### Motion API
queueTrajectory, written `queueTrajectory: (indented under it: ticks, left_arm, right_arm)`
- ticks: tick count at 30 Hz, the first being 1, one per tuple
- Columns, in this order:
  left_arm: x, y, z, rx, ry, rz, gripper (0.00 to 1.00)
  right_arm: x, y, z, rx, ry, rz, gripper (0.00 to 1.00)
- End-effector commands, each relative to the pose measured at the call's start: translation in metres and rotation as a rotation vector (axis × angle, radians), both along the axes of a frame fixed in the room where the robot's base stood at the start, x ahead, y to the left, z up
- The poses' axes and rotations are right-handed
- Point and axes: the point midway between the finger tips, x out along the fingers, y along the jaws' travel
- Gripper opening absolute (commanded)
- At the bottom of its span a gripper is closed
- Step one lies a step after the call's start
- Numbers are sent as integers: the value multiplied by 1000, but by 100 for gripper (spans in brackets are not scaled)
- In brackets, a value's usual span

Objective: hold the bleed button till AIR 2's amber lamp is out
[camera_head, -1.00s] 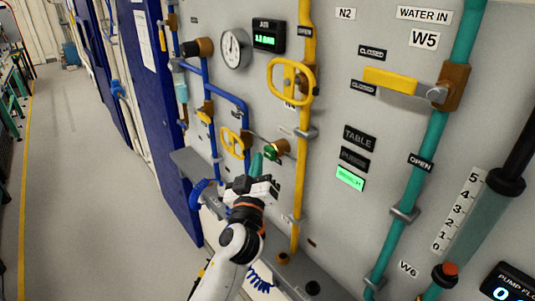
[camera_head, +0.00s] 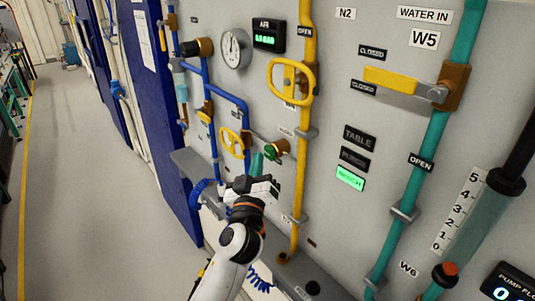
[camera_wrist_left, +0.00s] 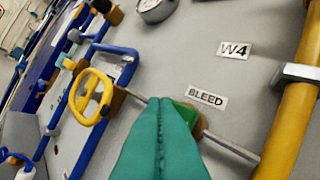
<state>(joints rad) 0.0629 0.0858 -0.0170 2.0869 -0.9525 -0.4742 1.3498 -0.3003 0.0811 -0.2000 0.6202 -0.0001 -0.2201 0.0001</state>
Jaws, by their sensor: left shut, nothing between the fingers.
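The green bleed button (camera_head: 270,152) sits on a brass fitting on the grey wall panel. In the left wrist view the button (camera_wrist_left: 187,101) is partly hidden behind my teal fingers, beside the BLEED label (camera_wrist_left: 207,98). My left gripper (camera_head: 257,164) is shut and empty, its fingertips at the button. I cannot tell whether they touch or press it. The AIR display (camera_head: 268,36) glows green above, its digits blurred, beside a round dial gauge (camera_head: 236,48). I make out no amber lamp and no AIR 2 label. My right gripper is not in view.
A yellow handwheel (camera_head: 232,140) on blue pipe is left of the button. A yellow pipe (camera_head: 300,190) with a yellow handle (camera_head: 291,82) runs close on the right. A grey ledge (camera_head: 187,161) is below. Open floor (camera_head: 95,190) lies left.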

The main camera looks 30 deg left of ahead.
Motion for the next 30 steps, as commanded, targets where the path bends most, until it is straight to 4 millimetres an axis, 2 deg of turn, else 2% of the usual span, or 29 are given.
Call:
queueTrajectory:
  ticks: [7,30]
  left_arm:
    - [7,-3,0,-1,-1,0,0]
    - [12,-5,0,-1,0,0,0]
  right_arm:
    - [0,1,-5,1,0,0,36]
    - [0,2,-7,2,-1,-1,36]
